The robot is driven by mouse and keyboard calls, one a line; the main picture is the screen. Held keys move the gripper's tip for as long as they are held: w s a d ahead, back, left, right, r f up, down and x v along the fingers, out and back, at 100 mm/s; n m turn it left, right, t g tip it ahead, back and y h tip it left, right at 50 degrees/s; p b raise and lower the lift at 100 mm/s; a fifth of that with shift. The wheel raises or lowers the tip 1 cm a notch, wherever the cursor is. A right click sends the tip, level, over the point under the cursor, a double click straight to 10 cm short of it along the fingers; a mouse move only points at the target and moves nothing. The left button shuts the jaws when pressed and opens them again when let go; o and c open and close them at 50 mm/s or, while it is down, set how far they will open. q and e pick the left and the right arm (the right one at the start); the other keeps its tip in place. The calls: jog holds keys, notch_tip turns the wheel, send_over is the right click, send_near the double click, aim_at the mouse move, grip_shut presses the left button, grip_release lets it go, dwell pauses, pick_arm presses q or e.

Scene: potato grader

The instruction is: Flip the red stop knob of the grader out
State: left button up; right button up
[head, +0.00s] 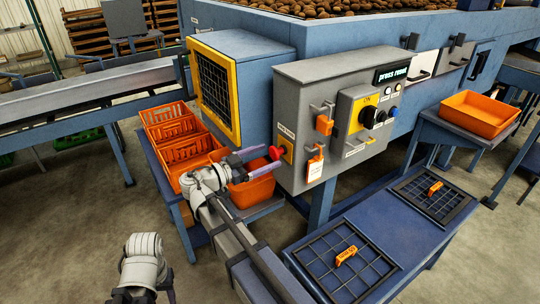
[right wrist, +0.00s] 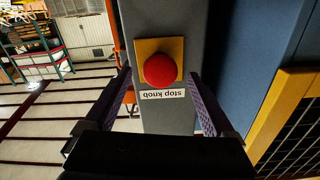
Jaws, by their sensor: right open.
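The red stop knob (head: 275,153) sits on a yellow plate on the left side of the grey control box (head: 330,75). In the right wrist view the round red knob (right wrist: 160,70) shows head-on, with its upside-down "stop knob" label (right wrist: 166,95) beside it. My right gripper (head: 270,159) is open at the knob, its purple fingers on either side of it in the picture. In the right wrist view there are gaps between knob and fingers (right wrist: 160,80); how deep they reach is hard to tell.
Orange crates (head: 180,140) stand just left of my right gripper. A yellow-framed mesh guard (head: 213,88) is above them. Tags hang on the control box front, beside a selector panel (head: 372,115). A blue table (head: 395,235) with two grids stands at the lower right.

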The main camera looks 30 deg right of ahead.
jog(key=a, duration=0.5)
jog(key=shift+s+a, duration=0.2)
jog(key=shift+a, duration=0.1)
jog(key=s+a+f+n+y, duration=0.4)
jog(key=f+n+y, duration=0.15)
jog(key=f, duration=0.25)
jog(key=s+a+f+n+y, duration=0.3)
jog(key=a+f+n+y, duration=0.1)
jog(key=f+n, duration=0.35)
jog(key=s+a+f+n+y, duration=0.3)
jog(key=s+a+n, duration=0.1)
jog(key=a+n, duration=0.1)
jog(key=s+a+f+n+g+y, duration=0.1)
jog(key=s+a+f+n+y, duration=0.2)
jog(key=a, duration=0.5)
jog(key=shift+s+f+n+y, duration=0.2)
jog(key=shift+s+n+y, duration=0.45)
jog(key=shift+s+n, duration=0.2)
jog(key=shift+a, duration=0.1)
